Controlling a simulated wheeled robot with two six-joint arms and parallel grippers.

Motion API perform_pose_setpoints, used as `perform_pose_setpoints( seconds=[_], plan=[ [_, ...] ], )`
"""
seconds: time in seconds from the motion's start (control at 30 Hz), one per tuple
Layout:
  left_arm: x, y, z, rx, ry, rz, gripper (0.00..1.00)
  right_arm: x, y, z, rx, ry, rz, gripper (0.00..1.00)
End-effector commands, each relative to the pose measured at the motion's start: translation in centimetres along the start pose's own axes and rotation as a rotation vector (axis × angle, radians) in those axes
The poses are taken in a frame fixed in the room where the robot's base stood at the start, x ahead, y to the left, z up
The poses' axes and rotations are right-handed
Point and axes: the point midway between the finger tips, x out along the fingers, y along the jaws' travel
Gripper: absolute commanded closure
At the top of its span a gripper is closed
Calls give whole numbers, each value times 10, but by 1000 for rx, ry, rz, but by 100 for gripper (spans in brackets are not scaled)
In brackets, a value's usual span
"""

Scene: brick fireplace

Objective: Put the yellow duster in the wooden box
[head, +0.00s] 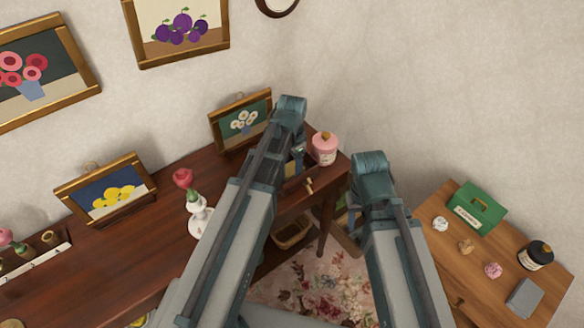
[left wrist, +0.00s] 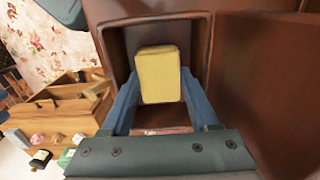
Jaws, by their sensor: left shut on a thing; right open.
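The yellow duster (left wrist: 159,73) shows as a yellow block between the two blue fingers of my left gripper (head: 297,160), which is shut on it. In the left wrist view it is in front of a dark wooden, box-like opening (left wrist: 115,58); I cannot tell whether it is inside. In the head view my left gripper is at the right end of the dark table, and the arm largely hides the duster. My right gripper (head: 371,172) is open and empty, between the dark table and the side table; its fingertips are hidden. I cannot clearly identify the wooden box.
The dark table (head: 125,250) holds a pink jar (head: 325,147), framed pictures and a white vase (head: 199,215). A wicker basket (head: 293,233) is below it. The right side table (head: 455,265) holds a green box (head: 477,208), a black jar (head: 536,255) and crumpled balls.

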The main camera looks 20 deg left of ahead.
Motion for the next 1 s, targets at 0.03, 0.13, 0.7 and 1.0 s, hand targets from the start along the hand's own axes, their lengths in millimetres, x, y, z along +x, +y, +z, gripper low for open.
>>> perform_pose_setpoints(
  seconds=[0.03, 0.13, 0.7, 1.0],
  plan=[
    [0, 0, 0, 0, 0, 0, 91, 0, 0, 0, 0, 0, 0, 55],
    [2, 0, 0, 0, 0, 0, 91, 2, 0, 0, 0, 0, 0, 55],
    [-6, 0, 0, 0, 0, 0, 27, -6, 0, 0, 0, 0, 0, 55],
    [-39, 0, 0, 0, 0, 0, 27, -39, 4, 2, 0, 0, 0, 55]
  ],
)
